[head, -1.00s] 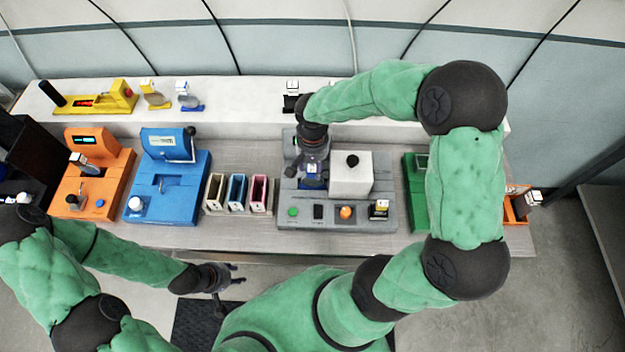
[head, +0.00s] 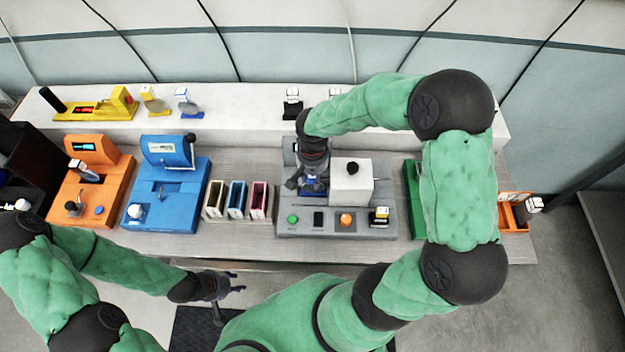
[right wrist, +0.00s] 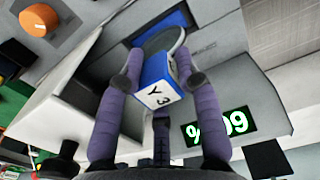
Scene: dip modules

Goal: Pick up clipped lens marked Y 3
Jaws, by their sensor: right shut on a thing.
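The clipped lens marked Y 3 (right wrist: 158,88) has a blue and white clip with a round grey lens beyond it. In the right wrist view it sits between the two fingers of my right gripper (right wrist: 157,80), which is shut on the clip. In the head view my right gripper (head: 306,184) points down at the grey machine (head: 296,218), left of its white block, and largely hides the lens. I cannot tell whether the lens still touches the machine. My left gripper (head: 232,285) is empty and open in front of the table, away from the machines.
The white block (head: 351,183) with a black knob stands close right of my right gripper. The wrist view shows a green "%09" display (right wrist: 217,125). Three slotted holders (head: 236,199), a blue machine (head: 166,207) and an orange machine (head: 88,198) stand left. Other clipped lenses line the back shelf (head: 240,120).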

